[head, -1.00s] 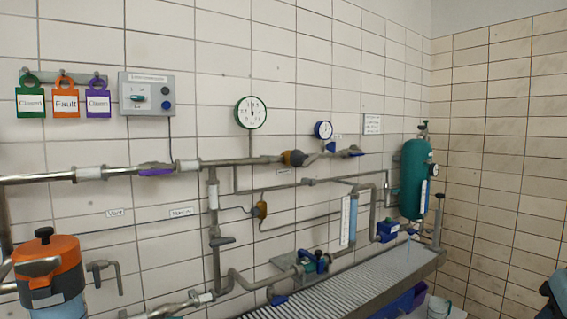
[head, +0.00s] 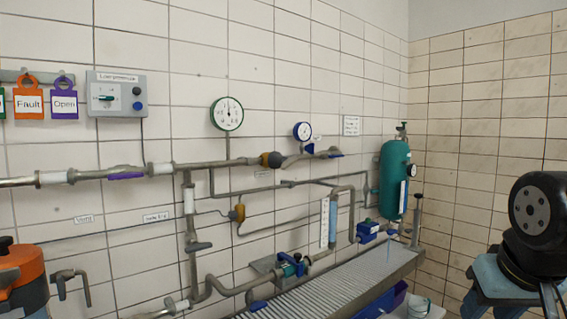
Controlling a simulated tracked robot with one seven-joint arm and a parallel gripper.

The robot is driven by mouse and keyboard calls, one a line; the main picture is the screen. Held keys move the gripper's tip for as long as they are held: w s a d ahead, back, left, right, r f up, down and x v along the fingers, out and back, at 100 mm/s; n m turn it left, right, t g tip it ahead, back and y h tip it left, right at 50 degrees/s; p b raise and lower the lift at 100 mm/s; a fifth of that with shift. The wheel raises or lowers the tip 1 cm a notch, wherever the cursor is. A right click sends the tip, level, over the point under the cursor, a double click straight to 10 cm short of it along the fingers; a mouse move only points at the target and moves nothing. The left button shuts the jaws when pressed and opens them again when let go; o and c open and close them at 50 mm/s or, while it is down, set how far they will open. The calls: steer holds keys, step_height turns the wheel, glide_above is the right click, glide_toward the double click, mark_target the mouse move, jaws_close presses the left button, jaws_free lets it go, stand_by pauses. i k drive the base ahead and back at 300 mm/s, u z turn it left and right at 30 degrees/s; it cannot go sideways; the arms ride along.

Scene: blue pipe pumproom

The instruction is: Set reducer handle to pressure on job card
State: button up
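A brass-coloured fitting (head: 271,159) sits on the upper grey pipe in the head view, with a small blue-rimmed gauge (head: 302,131) above and right of it. It may be the reducer, but I cannot tell its handle or setting. A second, smaller brass-coloured fitting (head: 237,213) sits lower on a thin line. A larger green-rimmed gauge (head: 227,114) stands above the pipe. A white printed sheet (head: 351,125) on the wall may be the job card; its text is too small to read. Part of my arm shows at the right edge, but my gripper's fingers do not.
A ribbed bench (head: 335,282) runs along the wall below the pipes. A teal cylinder (head: 394,180) stands near the corner. An orange-topped vessel (head: 20,275) is at lower left. A grey control box (head: 117,94) and hanging tags (head: 64,103) are at upper left.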

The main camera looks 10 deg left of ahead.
mark_target(287, 163)
steer(key=i, duration=0.85)
steer(key=z, duration=0.05)
